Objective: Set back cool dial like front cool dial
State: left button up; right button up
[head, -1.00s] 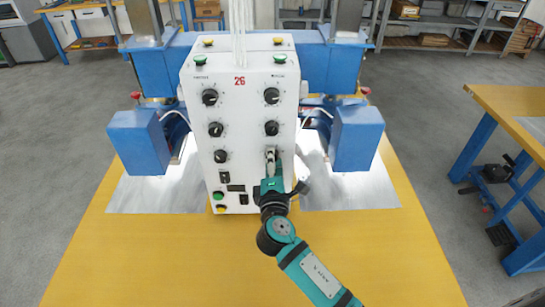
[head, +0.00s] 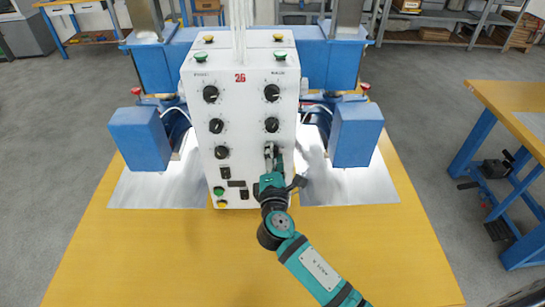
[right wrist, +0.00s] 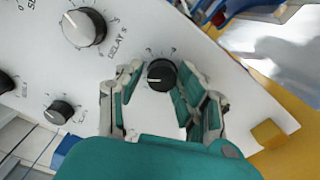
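The white control panel (head: 243,165) marked 26 has two columns of black dials. The left column's lowest dial (head: 221,153) shows clearly in the head view. The right column's lowest dial is largely hidden there by my right gripper (head: 273,158). In the right wrist view, that small black dial (right wrist: 161,75) sits between the fingers of my right gripper (right wrist: 158,85), its white mark pointing left. White panel shows between the left finger and the dial; the right finger is very near or touching it. The labels are too small to tell front cool from back cool. My left gripper is out of view.
Larger dials (head: 271,93) (head: 210,94) sit higher on the panel. Blue machine blocks (head: 356,135) (head: 139,138) flank the panel. The yellow tabletop (head: 150,255) in front is clear.

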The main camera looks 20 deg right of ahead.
jog(key=shift+o, duration=0.5)
jog(key=shift+f, duration=0.45)
jog(key=r+v, duration=0.1)
jog(key=v, duration=1.1)
jog(key=shift+w, duration=0.1)
